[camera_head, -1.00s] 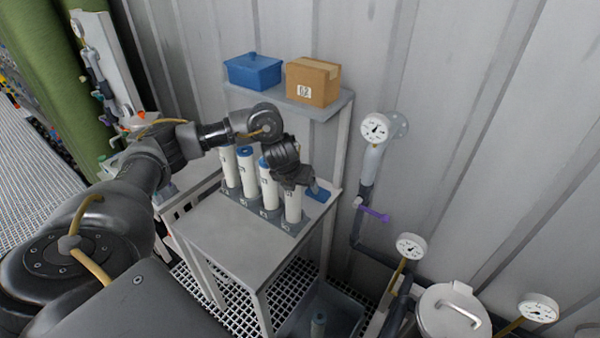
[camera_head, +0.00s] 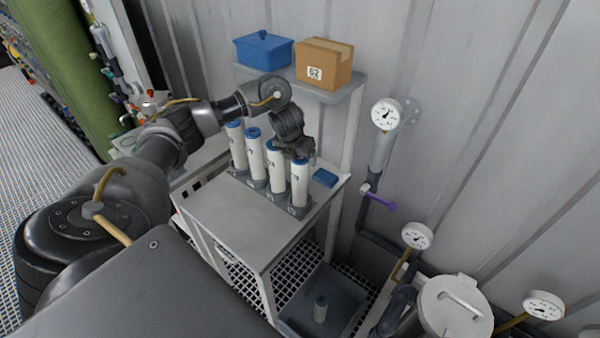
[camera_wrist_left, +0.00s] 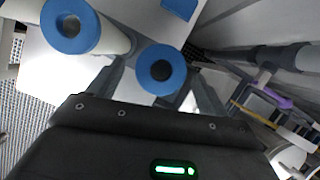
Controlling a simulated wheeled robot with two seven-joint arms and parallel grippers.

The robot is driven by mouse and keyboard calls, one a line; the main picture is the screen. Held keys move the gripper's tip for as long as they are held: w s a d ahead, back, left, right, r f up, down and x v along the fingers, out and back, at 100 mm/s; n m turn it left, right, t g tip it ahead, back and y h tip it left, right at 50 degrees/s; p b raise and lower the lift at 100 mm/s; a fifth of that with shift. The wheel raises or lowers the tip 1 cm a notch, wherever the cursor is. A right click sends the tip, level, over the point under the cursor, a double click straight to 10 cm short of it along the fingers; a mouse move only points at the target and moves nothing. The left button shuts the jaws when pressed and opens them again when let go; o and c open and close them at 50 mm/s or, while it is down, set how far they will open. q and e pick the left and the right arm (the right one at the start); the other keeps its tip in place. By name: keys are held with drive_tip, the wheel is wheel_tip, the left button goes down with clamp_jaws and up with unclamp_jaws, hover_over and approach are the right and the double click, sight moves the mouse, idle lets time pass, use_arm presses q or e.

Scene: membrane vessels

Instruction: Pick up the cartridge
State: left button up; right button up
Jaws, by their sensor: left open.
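Several white cartridges with blue caps stand upright in a row in a grey holder on the small table. The rightmost cartridge (camera_head: 300,187) is closest to my left gripper (camera_head: 298,156), which is at its top end in the head view. In the left wrist view, my open left gripper (camera_wrist_left: 163,82) has one finger on each side of a blue-ringed cartridge top (camera_wrist_left: 161,70). Contact cannot be told. A neighbouring cartridge (camera_wrist_left: 70,25) is at the upper left there. My right gripper is not in view.
The table (camera_head: 235,222) has clear room in front of the holder. A blue block (camera_head: 325,178) lies right of the row. A shelf behind carries a blue box (camera_head: 263,50) and a cardboard box (camera_head: 323,64). A grey bin (camera_head: 342,291) stands on the floor.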

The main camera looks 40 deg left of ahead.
sight(300, 183)
use_arm(q)
drive_tip(key=shift+f, duration=0.45)
drive_tip(key=x, duration=0.4)
drive_tip(key=shift+w+a, duration=0.15)
drive_tip(key=shift+w, duration=0.1)
drive_tip(key=shift+s, duration=0.1)
drive_tip(key=shift+c, duration=1.3)
drive_tip(key=c, duration=1.2)
drive_tip(key=shift+r, duration=0.1)
